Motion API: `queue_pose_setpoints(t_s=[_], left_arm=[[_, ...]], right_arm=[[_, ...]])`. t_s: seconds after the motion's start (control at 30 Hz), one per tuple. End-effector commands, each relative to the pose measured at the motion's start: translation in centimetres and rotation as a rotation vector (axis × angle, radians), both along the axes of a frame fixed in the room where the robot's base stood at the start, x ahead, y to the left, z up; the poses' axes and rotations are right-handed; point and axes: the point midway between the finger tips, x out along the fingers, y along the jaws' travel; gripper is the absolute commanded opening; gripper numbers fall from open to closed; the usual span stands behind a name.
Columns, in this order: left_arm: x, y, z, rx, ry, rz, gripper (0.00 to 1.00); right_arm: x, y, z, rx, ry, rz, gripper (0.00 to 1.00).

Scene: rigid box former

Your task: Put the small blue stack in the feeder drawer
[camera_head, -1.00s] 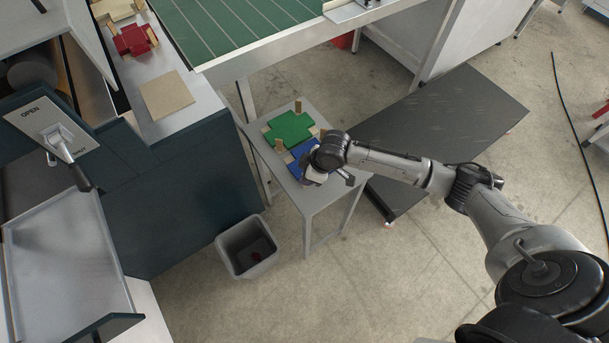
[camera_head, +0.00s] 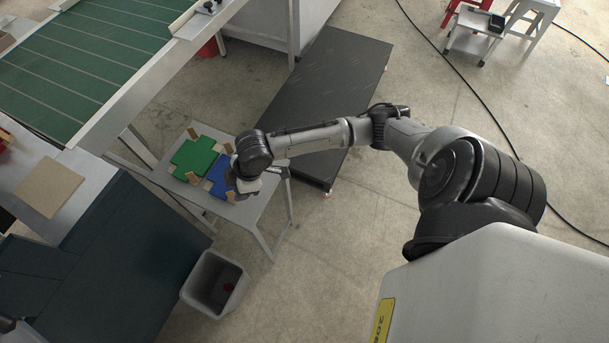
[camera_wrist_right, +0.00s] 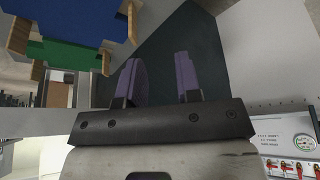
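The small blue stack (camera_head: 217,178) lies on a small grey side table (camera_head: 252,207), beside a green stack (camera_head: 194,157). In the right wrist view the blue stack (camera_wrist_right: 80,18) is at the top left, outside the fingers. My right gripper (camera_wrist_right: 157,70) is open, with two purple-padded fingers and nothing between them. In the head view my right wrist is over the right edge of the blue stack and hides part of it; contact cannot be told. My left gripper is not in view. I cannot make out the feeder drawer in the current views.
A grey bin (camera_head: 214,284) stands on the floor in front of the table. A dark teal machine body (camera_head: 120,255) is at the left, with a tan sheet (camera_head: 50,187) on its ledge. A green conveyor (camera_head: 85,60) and a dark floor platform (camera_head: 325,90) lie behind.

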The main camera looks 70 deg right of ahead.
Motion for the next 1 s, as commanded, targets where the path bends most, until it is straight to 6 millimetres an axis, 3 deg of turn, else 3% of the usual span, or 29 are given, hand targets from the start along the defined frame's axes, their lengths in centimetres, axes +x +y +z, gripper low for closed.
queue_pose_setpoints(t_s=[0.03, 0.13, 0.3, 0.5, 0.63, 0.9, 1.0], left_arm=[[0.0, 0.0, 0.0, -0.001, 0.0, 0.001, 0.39], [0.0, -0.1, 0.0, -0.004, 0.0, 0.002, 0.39], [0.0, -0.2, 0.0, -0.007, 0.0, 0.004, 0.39], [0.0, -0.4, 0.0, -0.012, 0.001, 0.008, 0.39], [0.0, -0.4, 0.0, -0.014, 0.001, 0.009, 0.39], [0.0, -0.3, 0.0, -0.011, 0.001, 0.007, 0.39], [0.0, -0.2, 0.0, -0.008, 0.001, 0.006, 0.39]], right_arm=[[-1.8, 2.2, -1.2, 0.023, 0.005, 0.008, 0.32], [-5.3, 5.4, -2.6, 0.044, -0.005, -0.02, 0.32], [-11.1, 7.8, -3.5, 0.053, -0.012, -0.165, 0.32], [-17.1, 6.9, -3.6, 0.005, 0.024, -0.389, 0.32], [-19.9, 5.8, -3.4, -0.037, 0.052, -0.498, 0.32], [-21.8, 4.9, -3.3, -0.075, 0.073, -0.574, 0.55], [-21.8, 4.9, -3.3, -0.075, 0.073, -0.573, 0.55]])
